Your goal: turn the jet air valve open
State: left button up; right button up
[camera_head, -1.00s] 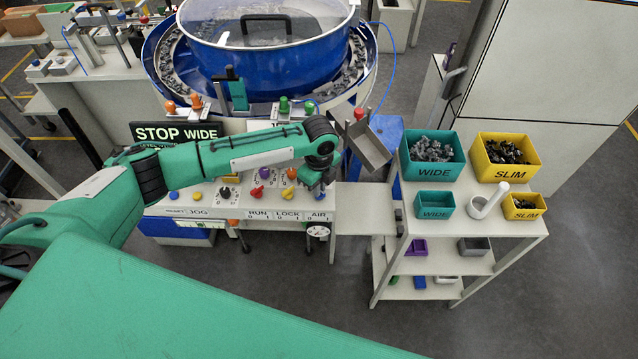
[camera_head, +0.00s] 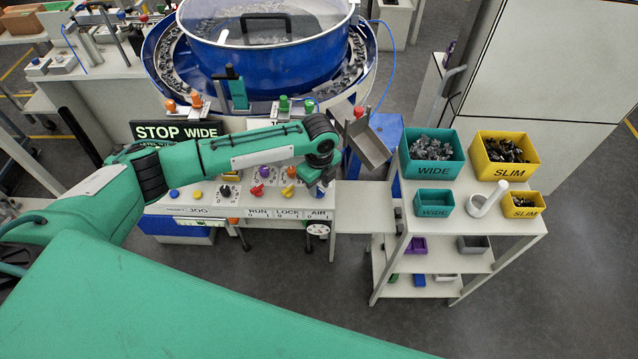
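The control panel (camera_head: 262,211) stands below the blue bowl and carries the labels RUN, LOCK and AIR along its front edge. My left arm reaches in from the left, and its gripper (camera_head: 321,186) points down over the panel's right end, just above the AIR label (camera_head: 318,215). The jet air valve at that label is mostly hidden behind the gripper, so its handle position does not show. I cannot tell whether the gripper touches it, or whether the fingers are open or shut. My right gripper is not in view.
Several coloured knobs, including a red one (camera_head: 264,172), sit left of the gripper. A grey chute (camera_head: 368,145) hangs close on its right. A shelf cart (camera_head: 392,228) with WIDE and SLIM bins stands further right. The bowl feeder (camera_head: 270,65) is behind.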

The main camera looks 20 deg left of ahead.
aim_at(319, 188)
pick_arm(q)
notch_tip(319, 188, up, 14)
jog(key=b, duration=0.3)
dwell(0.3)
jog(key=shift+f, duration=0.2)
